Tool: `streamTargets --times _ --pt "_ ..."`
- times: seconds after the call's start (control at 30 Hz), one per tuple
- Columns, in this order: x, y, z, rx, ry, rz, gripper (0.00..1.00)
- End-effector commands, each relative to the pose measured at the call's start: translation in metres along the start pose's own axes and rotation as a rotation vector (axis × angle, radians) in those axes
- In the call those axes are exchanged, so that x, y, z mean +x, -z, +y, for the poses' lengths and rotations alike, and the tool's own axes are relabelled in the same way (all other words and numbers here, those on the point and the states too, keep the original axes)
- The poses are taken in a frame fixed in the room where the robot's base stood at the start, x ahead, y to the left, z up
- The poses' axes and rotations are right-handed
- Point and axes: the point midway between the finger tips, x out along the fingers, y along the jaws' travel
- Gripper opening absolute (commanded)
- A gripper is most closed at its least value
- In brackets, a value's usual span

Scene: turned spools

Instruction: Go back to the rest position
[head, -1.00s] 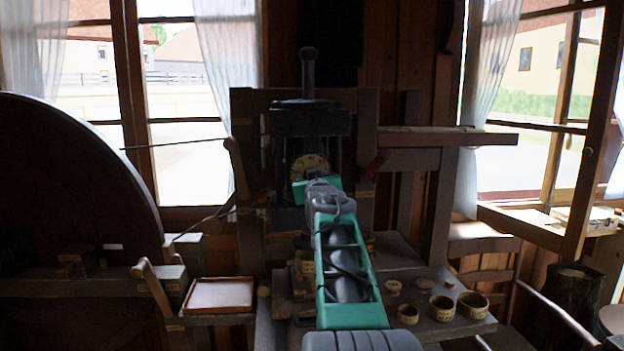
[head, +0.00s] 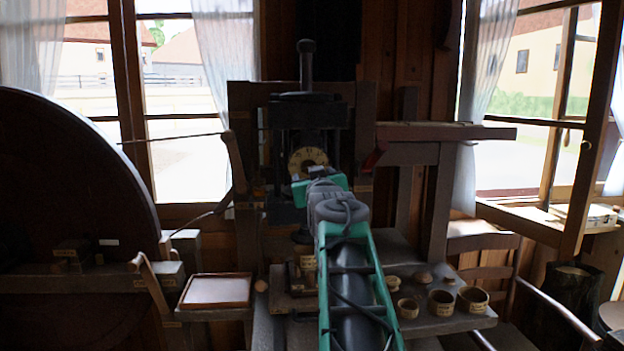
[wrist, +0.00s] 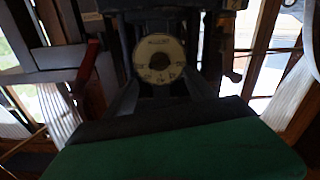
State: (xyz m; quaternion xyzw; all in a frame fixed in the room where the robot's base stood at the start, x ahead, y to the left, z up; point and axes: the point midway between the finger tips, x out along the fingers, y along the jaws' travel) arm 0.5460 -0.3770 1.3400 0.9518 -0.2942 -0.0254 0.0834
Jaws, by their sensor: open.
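My gripper (head: 318,188) is at the far end of my green and grey arm, in front of the dark press-like machine (head: 308,115). My own wrist and arm hide most of it from the head camera, and the fingertips do not show clearly. Nothing is seen held. In the wrist view a wide green part with a dark edge fills the bottom. Beyond it is the round pale dial (wrist: 160,57) of the machine, which also shows just above my gripper in the head view (head: 307,161).
Several small turned bowls and rings, such as a cup-like ring (head: 441,302), stand on the bench (head: 440,322) right of my arm. A shallow tray (head: 216,291) lies to the left. A large dark wheel (head: 75,190) fills the far left. A wooden chair (head: 485,265) stands at the right.

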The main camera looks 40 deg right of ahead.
Motion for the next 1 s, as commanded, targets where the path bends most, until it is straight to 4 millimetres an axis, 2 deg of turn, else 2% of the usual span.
streamTargets --times 0.3,0.37,0.4,0.47,0.57,0.6,0.67,0.7,0.77,0.8,0.9,1.0 --pt "0.0 0.001 0.0 0.006 0.0 0.0 0.64" --pt "0.0 -0.008 -0.002 0.025 0.006 -0.036 0.64" --pt "0.0 -0.02 -0.003 0.039 0.012 -0.085 0.64" --pt "-0.004 -0.052 -0.006 0.066 0.019 -0.202 0.64" --pt "-0.02 -0.131 -0.016 0.107 0.031 -0.425 0.64" --pt "-0.032 -0.165 -0.021 0.122 0.035 -0.523 0.64" --pt "-0.056 -0.212 -0.028 0.146 0.037 -0.665 0.64" --pt "-0.076 -0.242 -0.033 0.159 0.038 -0.759 0.64" --pt "-0.111 -0.28 -0.042 0.177 0.042 -0.892 0.64" --pt "-0.135 -0.302 -0.052 0.183 0.051 -0.977 0.64" --pt "-0.198 -0.342 -0.084 0.17 0.096 -1.159 0.64" --pt "-0.257 -0.367 -0.117 0.124 0.16 -1.291 0.64"
